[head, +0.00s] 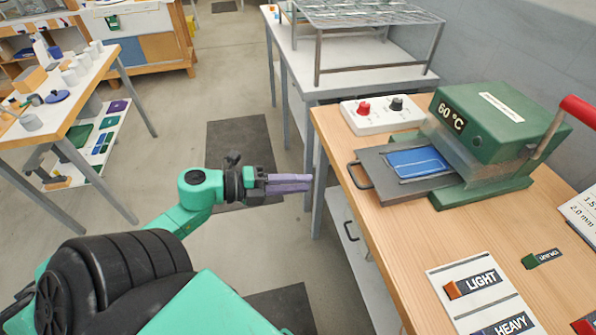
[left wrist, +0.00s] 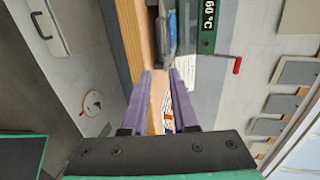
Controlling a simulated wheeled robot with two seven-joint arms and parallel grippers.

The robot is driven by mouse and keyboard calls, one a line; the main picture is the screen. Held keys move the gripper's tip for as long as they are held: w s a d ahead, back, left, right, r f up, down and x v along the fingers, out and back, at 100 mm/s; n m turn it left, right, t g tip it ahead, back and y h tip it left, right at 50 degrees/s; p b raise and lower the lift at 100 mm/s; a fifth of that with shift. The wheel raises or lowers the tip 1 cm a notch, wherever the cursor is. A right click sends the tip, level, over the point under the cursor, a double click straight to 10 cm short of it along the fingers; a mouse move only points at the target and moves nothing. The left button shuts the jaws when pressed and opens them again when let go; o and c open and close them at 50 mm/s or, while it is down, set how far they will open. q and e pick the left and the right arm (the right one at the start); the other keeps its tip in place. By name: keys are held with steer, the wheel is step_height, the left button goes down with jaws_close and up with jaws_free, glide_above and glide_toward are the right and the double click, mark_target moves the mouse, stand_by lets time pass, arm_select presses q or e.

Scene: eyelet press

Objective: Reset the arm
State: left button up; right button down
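My left gripper (head: 311,184) reaches out over the floor, just left of the workbench edge. Its two purple fingers also show in the left wrist view (left wrist: 162,74), apart, with a gap between them and nothing held. The green press (head: 500,120) with a 60 °C display stands on the workbench, to the right of and apart from the gripper. Its lever with the red handle (head: 579,112) is raised at its right side. A blue piece (head: 418,162) lies on the grey tray (head: 375,170) at the front of the press. My right gripper is not in view.
The wooden workbench (head: 400,235) carries a white control box (head: 380,116) with red and black knobs, and LIGHT and HEAVY labelled cards (head: 468,268). A wire rack (head: 365,14) stands behind. A side table (head: 75,90) is at left. Open floor surrounds the gripper.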

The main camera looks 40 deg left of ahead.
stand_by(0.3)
arm_select(q)
steer(key=w+a+f+n+t+y, duration=0.2)
steer(key=a+f+n+y, duration=0.4)
steer(key=a+f+n, duration=0.4)
steer(key=s+a+f+n+g+y, duration=0.1)
steer(key=s+a+f+n+y, duration=0.15)
steer(key=f, duration=0.55)
steer(key=s+a+f+n+g+y, duration=0.15)
steer(key=f+n, duration=0.25)
steer(key=f, duration=0.4)
steer(key=s+d+f+n+g+y, duration=0.1)
steer(key=s+f+n+g, duration=0.1)
steer(key=s+f, duration=0.35)
steer(key=s+d+f+n+g, duration=0.2)
steer(key=s+f, duration=0.1)
steer(key=f, duration=0.6)
steer(key=s+d+f+n+g, duration=0.1)
steer(key=s+d+f+g, duration=0.2)
steer(key=s+d+f, duration=0.2)
steer(key=s+d+f+n+g+h, duration=0.1)
steer(key=s+d+f, duration=0.4)
steer(key=s, duration=0.6)
steer(key=shift+s+f+n+g, duration=0.35)
steer(key=shift+f+n+g, duration=0.35)
steer(key=shift+g, duration=0.55)
